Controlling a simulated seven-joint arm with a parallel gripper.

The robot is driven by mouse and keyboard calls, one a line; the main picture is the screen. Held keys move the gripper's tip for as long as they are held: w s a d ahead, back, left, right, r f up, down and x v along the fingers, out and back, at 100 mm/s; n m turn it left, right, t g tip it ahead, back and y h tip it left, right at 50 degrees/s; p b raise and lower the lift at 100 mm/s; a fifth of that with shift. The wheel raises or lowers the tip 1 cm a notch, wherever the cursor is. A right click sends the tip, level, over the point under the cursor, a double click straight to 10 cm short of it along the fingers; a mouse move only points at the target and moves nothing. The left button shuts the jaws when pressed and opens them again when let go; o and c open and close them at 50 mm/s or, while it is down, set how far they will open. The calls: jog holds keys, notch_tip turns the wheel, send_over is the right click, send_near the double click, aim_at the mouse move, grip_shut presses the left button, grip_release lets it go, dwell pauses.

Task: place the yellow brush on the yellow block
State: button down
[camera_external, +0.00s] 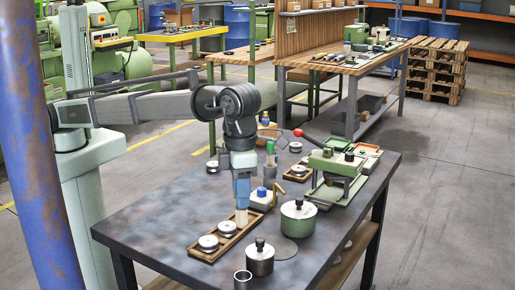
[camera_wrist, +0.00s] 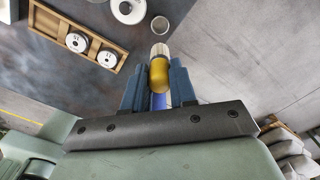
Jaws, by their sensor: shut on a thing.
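My gripper (camera_external: 242,198) points down over the front part of the dark table, with its blue fingers shut on the yellow brush. In the wrist view the brush (camera_wrist: 159,74) has a rounded yellow body and a pale end, and sits between the fingertips (camera_wrist: 159,88). In the external view its pale end (camera_external: 242,217) hangs below the fingers, beside the wooden tray; I cannot tell if it touches anything. I cannot clearly pick out a yellow block. A pale block with a blue knob (camera_external: 261,198) stands just right of my gripper.
A wooden tray (camera_external: 226,246) with round metal weights lies below my gripper. A green press with a red-knobbed lever (camera_external: 335,178) stands to the right. The table's left side is clear.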

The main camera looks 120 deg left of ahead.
notch_tip(320, 180, up, 7)
jog(key=s+a+n, duration=0.3)
jog(key=s+a, duration=0.2)
jog(key=a, duration=0.8)
jog(key=s+a+n, duration=0.4)
jog(key=s+a, duration=0.1)
jog(key=a, duration=0.8)
jog(key=s+a+n, duration=0.3)
jog(key=s+a, duration=0.2)
jog(key=a, duration=0.8)
jog(key=s+a+n, duration=0.8)
jog(key=s+a, duration=1.1)
jog(key=s, duration=0.2)
jog(key=shift+a+f, duration=0.15)
jog(key=shift+f, duration=5.25)
jog(key=shift+a+f, duration=0.1)
jog(key=shift+f, duration=5.25)
jog(key=c, duration=0.9)
grip_release()
jog(key=shift+f, duration=0.1)
